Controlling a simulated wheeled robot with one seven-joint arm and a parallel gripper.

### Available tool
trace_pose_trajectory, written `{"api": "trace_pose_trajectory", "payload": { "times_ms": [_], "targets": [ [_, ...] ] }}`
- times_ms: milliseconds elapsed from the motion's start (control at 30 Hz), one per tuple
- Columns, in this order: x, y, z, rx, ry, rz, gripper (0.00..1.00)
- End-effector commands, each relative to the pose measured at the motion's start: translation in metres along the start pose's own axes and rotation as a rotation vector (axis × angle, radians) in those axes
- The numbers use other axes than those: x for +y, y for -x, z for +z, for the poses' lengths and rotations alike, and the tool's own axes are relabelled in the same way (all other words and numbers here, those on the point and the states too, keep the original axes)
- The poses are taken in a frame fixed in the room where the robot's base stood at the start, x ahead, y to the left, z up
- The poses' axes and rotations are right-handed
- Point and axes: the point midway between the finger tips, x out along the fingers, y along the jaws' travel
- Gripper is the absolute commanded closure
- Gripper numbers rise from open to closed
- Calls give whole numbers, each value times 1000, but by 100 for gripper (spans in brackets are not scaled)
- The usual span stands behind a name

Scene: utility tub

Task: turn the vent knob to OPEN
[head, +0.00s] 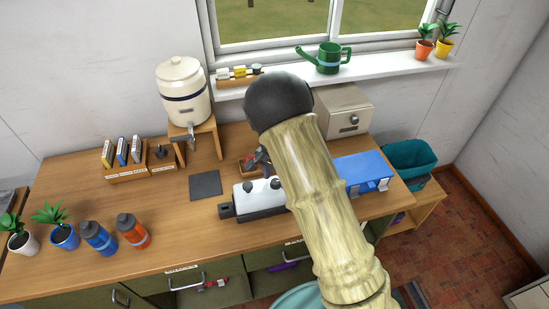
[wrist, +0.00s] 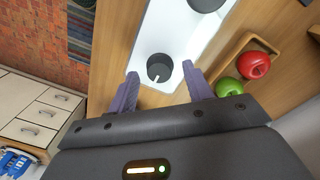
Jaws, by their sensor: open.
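A white box with dark round knobs (head: 262,202) stands on the wooden workbench; my arm hides its right part in the head view. In the wrist view, one dark knob (wrist: 159,65) on its white top has a short white pointer mark aimed toward the lower left. A second dark knob (wrist: 206,3) is cut off at the top edge. My gripper (wrist: 161,71) is open, with one finger on each side of the nearer knob in the picture. I cannot tell whether the fingers touch it. No OPEN label is legible.
A wooden tray with a red apple (wrist: 254,65) and a green apple (wrist: 229,88) lies beside the box. A blue case (head: 362,170) stands to the right, a beige cabinet (head: 343,112) behind. A dark mat (head: 205,184) lies left, with bottles (head: 99,237) farther left.

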Motion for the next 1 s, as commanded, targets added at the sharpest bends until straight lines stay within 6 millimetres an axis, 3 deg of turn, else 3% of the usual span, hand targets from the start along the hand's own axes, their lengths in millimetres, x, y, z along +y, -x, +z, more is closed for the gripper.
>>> {"api": "trace_pose_trajectory", "payload": {
  "times_ms": [800,1000],
  "targets": [
    [-1,150,0,2,-1,-4,49],
    [0,166,0,1,-1,0,49]
  ]
}}
